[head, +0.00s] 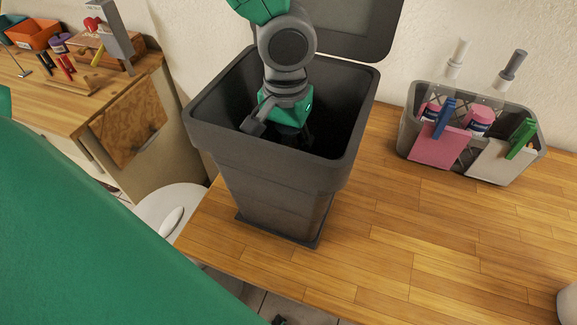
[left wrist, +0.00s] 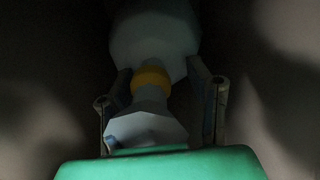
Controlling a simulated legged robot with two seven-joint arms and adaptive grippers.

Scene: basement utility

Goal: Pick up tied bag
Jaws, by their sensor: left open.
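The tied bag (left wrist: 155,38) is pale grey-blue and shows in the dim left wrist view, with a yellow tie (left wrist: 150,80) around its neck and a flared top (left wrist: 147,128) nearer the camera. My left gripper (left wrist: 160,77) is open, with one finger on each side of the tied neck. Whether the fingers touch the bag cannot be told. In the head view my left gripper (head: 282,133) reaches down inside a dark grey bin (head: 268,165). The bag cannot be made out there, hidden by the gripper and shadow. My right gripper is not in view.
The bin stands on a wooden counter (head: 400,245), its lid (head: 352,22) open at the back. A grey caddy (head: 490,170) with bottles and cloths is to the right. Tools and an orange box (head: 33,35) lie on the left counter. The counter's middle right is clear.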

